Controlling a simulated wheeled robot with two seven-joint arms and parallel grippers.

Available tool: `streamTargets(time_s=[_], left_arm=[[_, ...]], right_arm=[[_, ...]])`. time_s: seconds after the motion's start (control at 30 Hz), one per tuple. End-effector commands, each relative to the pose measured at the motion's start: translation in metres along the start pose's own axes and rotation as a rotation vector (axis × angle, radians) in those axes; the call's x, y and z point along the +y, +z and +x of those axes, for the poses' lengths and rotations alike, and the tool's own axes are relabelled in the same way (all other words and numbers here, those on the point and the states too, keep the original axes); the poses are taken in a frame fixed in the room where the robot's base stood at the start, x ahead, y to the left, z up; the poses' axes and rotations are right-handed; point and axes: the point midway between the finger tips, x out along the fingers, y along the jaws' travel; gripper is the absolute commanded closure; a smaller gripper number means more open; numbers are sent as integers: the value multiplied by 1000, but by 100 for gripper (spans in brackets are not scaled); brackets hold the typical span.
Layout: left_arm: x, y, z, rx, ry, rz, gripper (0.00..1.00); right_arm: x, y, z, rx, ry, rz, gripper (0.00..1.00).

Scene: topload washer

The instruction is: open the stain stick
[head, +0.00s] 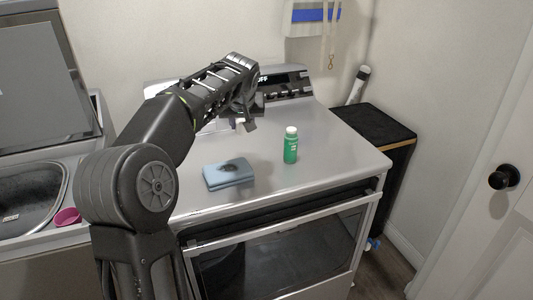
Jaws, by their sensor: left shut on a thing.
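My left arm reaches in from the left over the grey machine top (330,155). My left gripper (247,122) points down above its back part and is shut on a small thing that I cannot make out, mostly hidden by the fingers. A green bottle with a white cap (291,148) stands upright on the machine top, right of and nearer than the gripper and apart from it. I cannot tell whether this bottle is the stain stick. My right gripper is not in view.
A folded blue cloth with a dark stain (228,174) lies left of the bottle. A control panel with knobs (287,84) runs along the back. A black-topped stand (375,124) is at the right.

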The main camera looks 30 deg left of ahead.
Motion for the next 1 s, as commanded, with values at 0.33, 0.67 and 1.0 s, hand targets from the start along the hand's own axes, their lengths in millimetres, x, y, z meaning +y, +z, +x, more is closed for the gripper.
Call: streamTargets(time_s=[0.33,0.67,1.0], left_arm=[[-12,-5,-2,0,-15,-18,100],[-12,15,23,-3,-17,-17,100],[-12,34,48,1,-15,-18,100]], right_arm=[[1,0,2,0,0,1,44],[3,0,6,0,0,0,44],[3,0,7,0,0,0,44]])
